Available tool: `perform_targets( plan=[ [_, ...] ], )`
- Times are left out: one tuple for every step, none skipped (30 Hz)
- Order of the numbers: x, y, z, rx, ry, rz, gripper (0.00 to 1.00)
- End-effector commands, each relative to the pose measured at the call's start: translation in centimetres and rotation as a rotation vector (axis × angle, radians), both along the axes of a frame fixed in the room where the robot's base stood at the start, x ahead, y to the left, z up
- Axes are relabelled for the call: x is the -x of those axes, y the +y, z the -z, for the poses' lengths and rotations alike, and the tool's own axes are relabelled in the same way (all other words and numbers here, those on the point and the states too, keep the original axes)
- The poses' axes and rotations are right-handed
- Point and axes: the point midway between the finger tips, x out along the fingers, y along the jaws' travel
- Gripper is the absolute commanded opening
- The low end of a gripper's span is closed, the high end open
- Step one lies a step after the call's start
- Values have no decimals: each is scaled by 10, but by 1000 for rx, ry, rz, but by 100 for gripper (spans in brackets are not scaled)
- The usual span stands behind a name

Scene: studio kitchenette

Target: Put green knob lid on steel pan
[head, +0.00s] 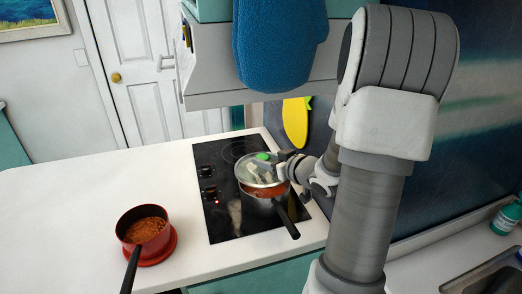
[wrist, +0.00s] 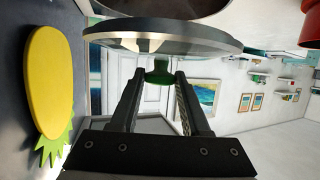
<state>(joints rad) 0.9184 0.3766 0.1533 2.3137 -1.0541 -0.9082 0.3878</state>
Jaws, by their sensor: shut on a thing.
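The lid is a round glass disc with a steel rim (head: 247,178) and a green knob (head: 263,156). In the wrist view the lid (wrist: 165,40) shows edge-on, with its green knob (wrist: 158,76) between my fingertips. My gripper (head: 282,164) is shut on the green knob; it also shows in the wrist view (wrist: 160,80). The steel pan (head: 262,205) stands on the black cooktop, its dark handle pointing to the lower right. The lid is over the pan, slightly tilted, with reddish food showing below its right edge. I cannot tell whether lid and rim touch.
A red pot (head: 144,231) with brown food stands on the white counter (head: 70,200) at left, on a red base. A blue oven mitt (head: 279,45) hangs above the cooktop (head: 222,225). A yellow pineapple-shaped board (head: 295,122) is on the wall behind.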

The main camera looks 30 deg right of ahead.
Motion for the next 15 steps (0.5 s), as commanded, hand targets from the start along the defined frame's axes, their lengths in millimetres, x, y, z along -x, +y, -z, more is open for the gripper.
perform_targets(
  plan=[
    [1, -4, -1, 1, -1, 6, 0],
    [2, -6, -1, 2, -1, 8, 0],
    [3, -8, -1, 2, -1, 10, 0],
    [3, -9, -1, 2, -1, 12, 0],
    [3, -10, 0, 3, 0, 13, 0],
    [4, -10, 0, 3, 0, 13, 0],
    [4, -10, 1, 3, 0, 14, 0],
    [4, -10, 2, 2, 0, 14, 0],
    [4, -10, 3, 2, 0, 14, 0],
    [4, -10, 4, 2, 0, 14, 0],
    [4, -10, 6, 2, 0, 13, 0],
    [4, -10, 8, 2, 0, 13, 0],
    [4, -10, 10, 2, 0, 13, 0],
    [4, -10, 12, 2, 0, 13, 0],
    [4, -10, 14, 2, 0, 13, 0]
  ],
)
